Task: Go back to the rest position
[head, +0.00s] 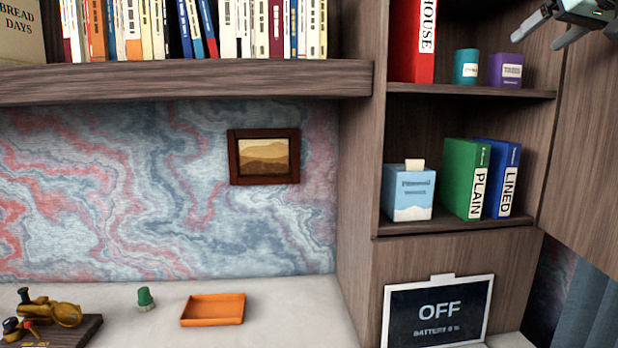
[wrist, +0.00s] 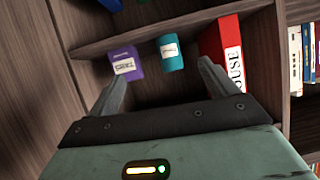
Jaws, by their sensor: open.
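My gripper (head: 549,30) shows at the top right of the head view, in front of the open cabinet side. In the wrist view my gripper (wrist: 160,88) has its two fingers spread wide with nothing between them. Beyond the fingers, the wrist view shows a purple tin (wrist: 124,62), a teal tin (wrist: 171,53) and a red book (wrist: 228,55) on a shelf. The gripper looks apart from them. In the head view the teal tin (head: 466,67), the purple tin (head: 505,70) and the red book (head: 413,40) stand on the upper shelf.
A wooden cabinet door (head: 590,140) stands at the right, near my gripper. The lower shelf holds a tissue box (head: 408,192), a green book (head: 465,180) and a blue book (head: 502,180). An orange tray (head: 213,309) and a green knob-like object (head: 145,298) are on the desk.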

